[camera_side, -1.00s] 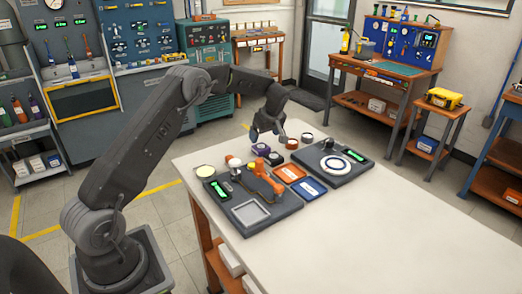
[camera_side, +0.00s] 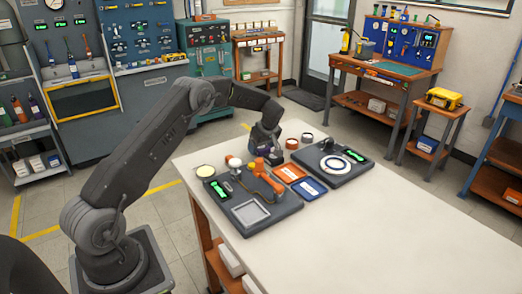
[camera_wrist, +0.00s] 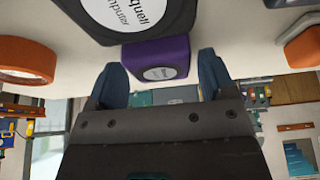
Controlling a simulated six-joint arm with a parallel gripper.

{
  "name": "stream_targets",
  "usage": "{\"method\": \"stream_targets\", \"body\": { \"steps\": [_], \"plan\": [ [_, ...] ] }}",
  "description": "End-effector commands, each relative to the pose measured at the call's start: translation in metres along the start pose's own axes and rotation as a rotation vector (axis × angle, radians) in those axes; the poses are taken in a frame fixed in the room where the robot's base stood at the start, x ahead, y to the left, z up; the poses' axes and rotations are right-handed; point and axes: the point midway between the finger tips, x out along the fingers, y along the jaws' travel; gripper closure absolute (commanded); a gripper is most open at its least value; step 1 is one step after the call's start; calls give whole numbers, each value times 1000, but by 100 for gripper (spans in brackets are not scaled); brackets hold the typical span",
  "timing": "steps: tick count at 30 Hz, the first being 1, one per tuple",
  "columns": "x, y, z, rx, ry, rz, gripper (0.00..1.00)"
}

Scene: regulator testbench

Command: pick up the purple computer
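The purple computer (camera_wrist: 156,60) is a small purple block with a round white label. In the wrist view it sits upper centre, just beyond and between my two fingertips. My gripper (camera_wrist: 162,78) is open, one finger to each side, with no clear contact on the block. In the side view my gripper (camera_side: 265,151) is low over the back edge of the white table and hides the purple computer.
A black piece with a white computer label (camera_wrist: 135,18) lies close beside the purple one. An orange ring (camera_wrist: 26,60) is at left. Two dark test boards (camera_side: 262,222) (camera_side: 345,176) and orange and blue trays (camera_side: 309,188) stand nearby. The front right table is clear.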

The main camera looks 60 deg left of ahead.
Motion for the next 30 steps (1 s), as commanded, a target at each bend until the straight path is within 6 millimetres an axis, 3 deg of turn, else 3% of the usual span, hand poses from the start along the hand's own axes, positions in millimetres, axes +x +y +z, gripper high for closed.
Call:
{"method": "stream_targets", "body": {
  "steps": [13, 23, 30],
  "plan": [
    [0, 0, 0, 0, 0, 0, 67],
    [-4, 0, -2, -1, 1, 1, 67],
    [-29, 1, -13, -2, 3, 3, 67]
  ]
}}
